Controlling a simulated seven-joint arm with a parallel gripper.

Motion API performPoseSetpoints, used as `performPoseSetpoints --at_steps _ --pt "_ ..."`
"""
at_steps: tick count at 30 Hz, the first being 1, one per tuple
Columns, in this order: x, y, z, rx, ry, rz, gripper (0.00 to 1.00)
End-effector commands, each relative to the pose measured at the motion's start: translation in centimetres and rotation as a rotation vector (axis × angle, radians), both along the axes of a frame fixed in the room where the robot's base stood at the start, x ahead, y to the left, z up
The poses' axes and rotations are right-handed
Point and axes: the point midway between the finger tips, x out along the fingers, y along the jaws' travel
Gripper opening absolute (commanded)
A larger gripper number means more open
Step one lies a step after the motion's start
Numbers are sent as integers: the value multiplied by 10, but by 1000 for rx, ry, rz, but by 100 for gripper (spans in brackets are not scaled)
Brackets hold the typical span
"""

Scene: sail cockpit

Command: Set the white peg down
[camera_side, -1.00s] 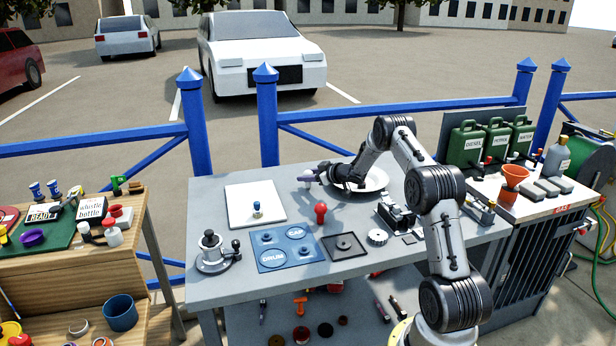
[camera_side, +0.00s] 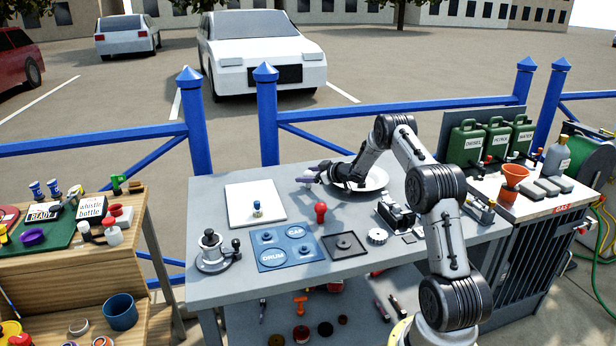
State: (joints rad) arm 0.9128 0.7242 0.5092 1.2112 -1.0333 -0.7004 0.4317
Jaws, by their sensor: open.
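My gripper (camera_side: 312,173) is over the back middle of the grey bench, at the left edge of a round white dish (camera_side: 379,182). Its fingers point left and are apart. I cannot make out a white peg in this view; it may be hidden by the gripper or too small to tell. No object shows clearly between the fingers.
A white board (camera_side: 240,207) with a small blue-based peg lies left on the bench (camera_side: 350,268). A red knob (camera_side: 321,211), a blue mat (camera_side: 284,246) and a dark square tray (camera_side: 344,244) stand in front. Green canisters (camera_side: 467,142) stand at right.

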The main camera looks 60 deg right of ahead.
Motion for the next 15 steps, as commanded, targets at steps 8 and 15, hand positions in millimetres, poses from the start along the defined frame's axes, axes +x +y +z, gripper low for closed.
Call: performPoseSetpoints --at_steps 8,15 --pt "-47 12 19 3 1 -5 76" --pt "-86 23 35 1 1 -4 76"
